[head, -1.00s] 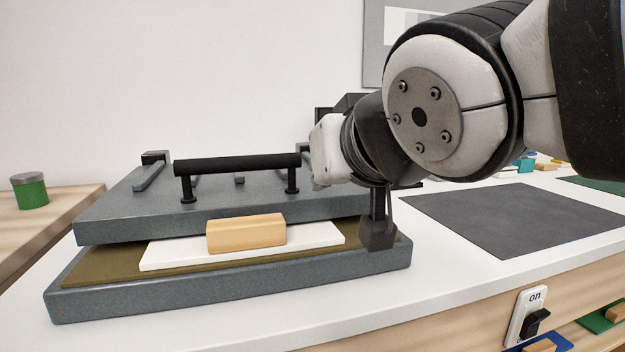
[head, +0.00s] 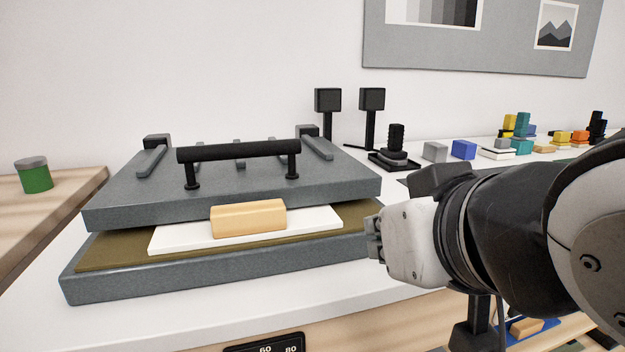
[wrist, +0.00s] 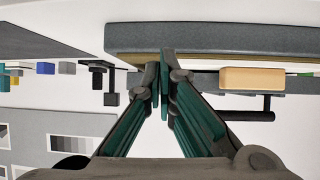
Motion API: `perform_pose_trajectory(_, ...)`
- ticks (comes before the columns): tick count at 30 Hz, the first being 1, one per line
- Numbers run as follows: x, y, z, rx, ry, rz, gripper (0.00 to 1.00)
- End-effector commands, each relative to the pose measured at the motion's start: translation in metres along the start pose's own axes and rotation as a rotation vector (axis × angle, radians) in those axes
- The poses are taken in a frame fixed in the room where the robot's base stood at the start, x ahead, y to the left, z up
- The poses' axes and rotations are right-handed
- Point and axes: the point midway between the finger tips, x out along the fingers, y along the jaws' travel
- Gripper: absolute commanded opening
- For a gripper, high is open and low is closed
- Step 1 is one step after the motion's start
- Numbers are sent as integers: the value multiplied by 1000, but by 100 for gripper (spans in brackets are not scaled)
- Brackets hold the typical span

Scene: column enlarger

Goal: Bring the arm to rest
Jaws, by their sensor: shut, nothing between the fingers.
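My gripper (head: 375,240) is at the right side of the grey press in the head view, its tip beside the gap between lid and base. Its fingers are together and empty in the wrist view (wrist: 162,70), where the scene appears upside down. The grey lid (head: 230,192) with a black bar handle (head: 238,151) sits tilted over the base (head: 215,285). A white board (head: 305,224) with a tan block (head: 248,217) sticks out of the front gap. I cannot tell whether my gripper touches the press.
Two black posts (head: 327,101) and a black stand (head: 395,150) are behind. Several coloured blocks (head: 464,150) line the back right counter. A green jar (head: 35,176) stands on a wooden surface at left. White counter (head: 200,325) in front of the press is clear.

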Motion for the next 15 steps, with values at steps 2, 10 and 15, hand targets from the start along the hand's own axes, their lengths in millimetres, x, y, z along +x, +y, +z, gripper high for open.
perform_pose_trajectory(2, 2, 27, 37, 29, -150, 62, 0)
perform_pose_trajectory(10, -36, 72, 154, 124, -647, 139, 0)
perform_pose_trajectory(15, -67, 75, 196, 177, -862, 118, 0)
